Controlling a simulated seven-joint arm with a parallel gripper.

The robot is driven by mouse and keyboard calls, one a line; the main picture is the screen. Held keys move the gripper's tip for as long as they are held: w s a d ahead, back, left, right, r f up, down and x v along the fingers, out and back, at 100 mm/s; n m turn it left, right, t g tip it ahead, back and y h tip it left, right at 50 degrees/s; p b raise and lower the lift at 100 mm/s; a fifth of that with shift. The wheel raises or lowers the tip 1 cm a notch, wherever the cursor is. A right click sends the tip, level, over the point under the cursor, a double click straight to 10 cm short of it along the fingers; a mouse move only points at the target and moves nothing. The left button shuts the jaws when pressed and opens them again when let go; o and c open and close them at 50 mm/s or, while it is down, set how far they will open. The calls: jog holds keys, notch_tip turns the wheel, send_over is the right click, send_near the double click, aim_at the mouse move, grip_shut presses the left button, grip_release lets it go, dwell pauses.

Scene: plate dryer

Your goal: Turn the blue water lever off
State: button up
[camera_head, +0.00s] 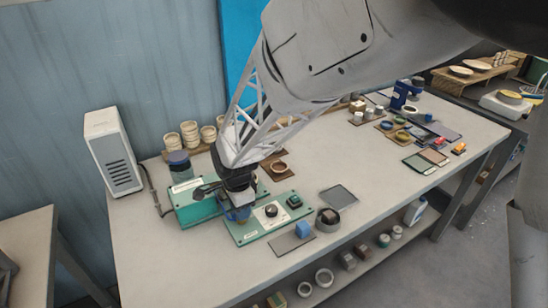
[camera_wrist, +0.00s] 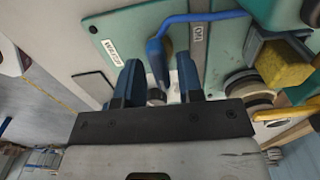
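The blue water lever (camera_wrist: 156,50) shows in the wrist view. Its thin arm runs to the upper right and bends down into a thicker handle end. My gripper (camera_wrist: 158,64) is open, with one dark blue finger on each side of the handle and small gaps visible. In the head view my gripper (camera_head: 238,208) is low over the green machine (camera_head: 200,211) and hides most of the lever.
In the wrist view a yellow sponge-like block (camera_wrist: 284,64) and round dark-topped parts lie right of the fingers. Cups (camera_head: 190,132) stand behind, and a white box unit (camera_head: 113,150) stands left.

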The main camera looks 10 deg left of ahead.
jog(key=shift+o, duration=0.3)
jog(key=shift+r, duration=0.1)
jog(key=shift+r, duration=3.8)
